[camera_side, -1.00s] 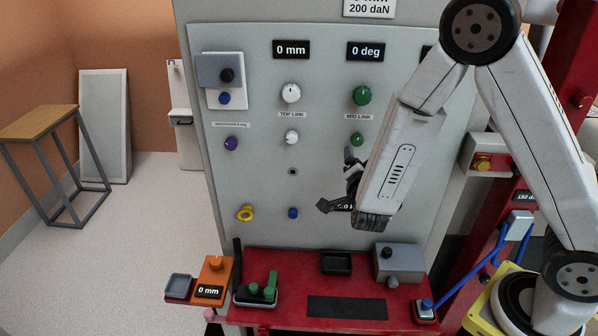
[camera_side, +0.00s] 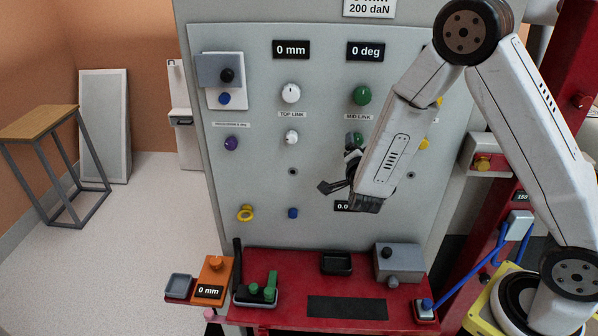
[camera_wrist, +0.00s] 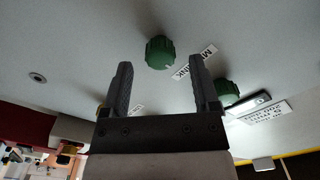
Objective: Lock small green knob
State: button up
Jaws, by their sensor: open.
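The small green knob (camera_side: 355,138) sits on the grey panel just below the MID LINK label, with the large green knob (camera_side: 362,95) above it. In the side view my gripper (camera_side: 337,171) is just below the small knob, its upper finger close to it. In the wrist view the small knob (camera_wrist: 160,52) shows ahead of and between the fingertips of my open, empty gripper (camera_wrist: 160,65). I cannot tell whether anything touches. The large green knob (camera_wrist: 228,93) shows behind the right finger, partly hidden.
A white knob (camera_side: 291,137) and a purple knob (camera_side: 231,143) are to the left on the panel. Yellow knobs (camera_side: 424,143) on the right are partly hidden by my arm. A red table (camera_side: 290,262) with a grey box (camera_side: 398,262) stands below.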

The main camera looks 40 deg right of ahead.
jog(key=shift+x, duration=1.2)
grip_shut()
jog(key=shift+n, duration=0.4)
jog(key=n, duration=1.7)
